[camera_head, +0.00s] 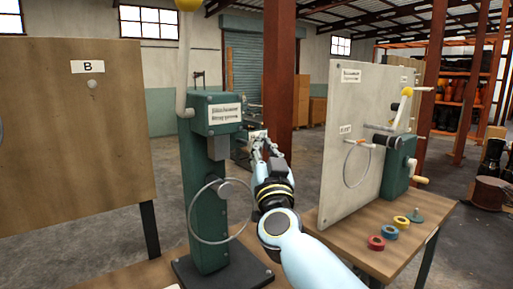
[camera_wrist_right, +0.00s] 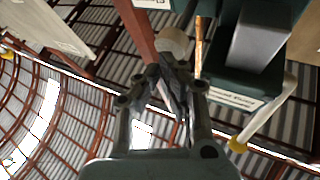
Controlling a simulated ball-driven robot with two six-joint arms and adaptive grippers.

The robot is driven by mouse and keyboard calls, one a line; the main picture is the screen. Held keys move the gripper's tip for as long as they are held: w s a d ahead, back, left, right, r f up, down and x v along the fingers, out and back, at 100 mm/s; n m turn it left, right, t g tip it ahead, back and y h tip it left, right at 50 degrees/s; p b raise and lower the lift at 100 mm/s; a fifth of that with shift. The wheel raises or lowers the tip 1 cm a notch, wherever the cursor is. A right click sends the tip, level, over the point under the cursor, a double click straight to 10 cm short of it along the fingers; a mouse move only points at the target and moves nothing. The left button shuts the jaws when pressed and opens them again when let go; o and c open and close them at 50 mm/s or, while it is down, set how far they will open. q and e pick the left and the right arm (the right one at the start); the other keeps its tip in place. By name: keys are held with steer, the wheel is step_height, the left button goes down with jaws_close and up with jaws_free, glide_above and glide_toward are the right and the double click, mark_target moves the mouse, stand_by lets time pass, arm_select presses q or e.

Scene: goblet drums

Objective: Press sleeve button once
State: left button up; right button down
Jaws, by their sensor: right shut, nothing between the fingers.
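My right gripper (camera_head: 258,143) is shut and empty, reaching forward just right of the green press (camera_head: 207,190). In the right wrist view the closed fingers (camera_wrist_right: 170,75) point at a pale round cylinder (camera_wrist_right: 174,40) just beyond the tips. It may be the sleeve button; I cannot tell for sure, nor whether the tips touch it. In the head view that spot is mostly hidden by my gripper. The press also shows upside down in the right wrist view (camera_wrist_right: 245,85). My left gripper is not in view.
A pale lever (camera_head: 183,70) with a yellow ball rises from the press, and a wire loop (camera_head: 192,222) hangs at its front. A wooden board marked B (camera_head: 60,130) stands left. A pale panel (camera_head: 340,120) with cranks stands right, by several coloured rings (camera_head: 389,231).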

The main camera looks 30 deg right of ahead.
steer(key=shift+w+a, duration=0.1)
steer(key=shift+w, duration=0.65)
stand_by(0.7)
steer(key=shift+s, duration=0.1)
steer(key=shift+s+p, duration=0.65)
steer(key=shift+s, duration=0.55)
steer(key=s, duration=0.1)
steer(key=s+p, duration=0.1)
steer(key=s, duration=0.1)
steer(key=s+p, duration=0.1)
steer(key=s, duration=0.1)
steer(key=shift+d, duration=0.3)
stand_by(0.4)
